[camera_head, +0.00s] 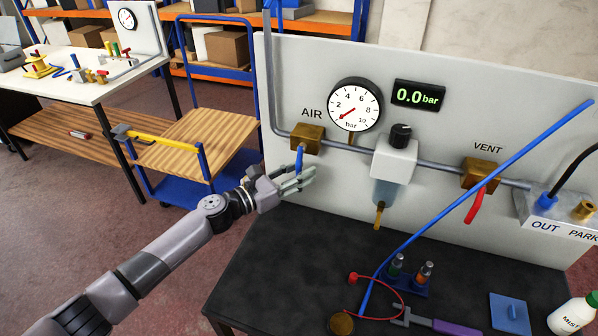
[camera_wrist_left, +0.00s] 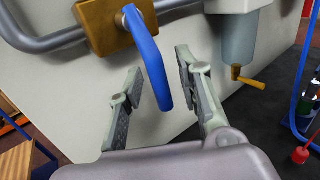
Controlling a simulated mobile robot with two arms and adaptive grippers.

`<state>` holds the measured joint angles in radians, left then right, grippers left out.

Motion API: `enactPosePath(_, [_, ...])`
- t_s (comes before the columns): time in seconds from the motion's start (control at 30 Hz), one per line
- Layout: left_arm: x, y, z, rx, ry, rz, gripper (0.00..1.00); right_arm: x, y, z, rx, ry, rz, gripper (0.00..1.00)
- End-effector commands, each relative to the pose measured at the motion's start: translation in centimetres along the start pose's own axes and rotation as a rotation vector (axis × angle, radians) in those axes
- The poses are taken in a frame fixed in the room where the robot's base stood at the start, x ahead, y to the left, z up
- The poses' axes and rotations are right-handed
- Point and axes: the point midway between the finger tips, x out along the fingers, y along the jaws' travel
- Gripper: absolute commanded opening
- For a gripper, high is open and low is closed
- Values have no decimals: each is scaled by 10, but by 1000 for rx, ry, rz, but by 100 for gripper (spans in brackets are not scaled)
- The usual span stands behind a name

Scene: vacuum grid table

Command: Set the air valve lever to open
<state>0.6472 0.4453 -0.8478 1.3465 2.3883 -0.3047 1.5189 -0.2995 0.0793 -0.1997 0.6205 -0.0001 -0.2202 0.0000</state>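The air valve is a brass block (camera_head: 307,138) on the pipe under the word AIR, with a blue lever (camera_head: 299,158) that hangs down. In the left wrist view the brass block (camera_wrist_left: 108,22) is at the top and the lever (camera_wrist_left: 147,50) slants down to the right. My left gripper (camera_head: 303,177) is open at the lever's lower end. In the wrist view the lever's end shows between the two spread fingers (camera_wrist_left: 158,75), with gaps on both sides. My right gripper is not in view.
The gauge (camera_head: 354,104) needle points low and the display (camera_head: 418,95) reads 0.0 bar. A filter unit (camera_head: 394,160) stands right of the air valve. The red vent lever (camera_head: 475,206) and a long blue hose (camera_head: 450,218) are farther right. Small items sit on the black table (camera_head: 290,270).

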Motion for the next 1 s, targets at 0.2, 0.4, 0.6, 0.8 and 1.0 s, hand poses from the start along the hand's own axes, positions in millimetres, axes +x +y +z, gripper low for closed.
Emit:
enactPosePath(0.2, [0, 0, 0, 0, 0, 0, 18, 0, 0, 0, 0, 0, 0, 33])
enactPosePath(0.4, [0, 0, 0, 0, 0, 0, 5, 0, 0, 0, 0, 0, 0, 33])
enactPosePath(0.6, [0, 0, 0, 0, 0, 0, 0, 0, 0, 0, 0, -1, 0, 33])
enactPosePath(0.8, [0, 0, 0, 0, 0, 0, 0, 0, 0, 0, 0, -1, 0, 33])
enactPosePath(1.0, [0, 0, 0, 0, 0, 1, 0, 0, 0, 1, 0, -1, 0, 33])
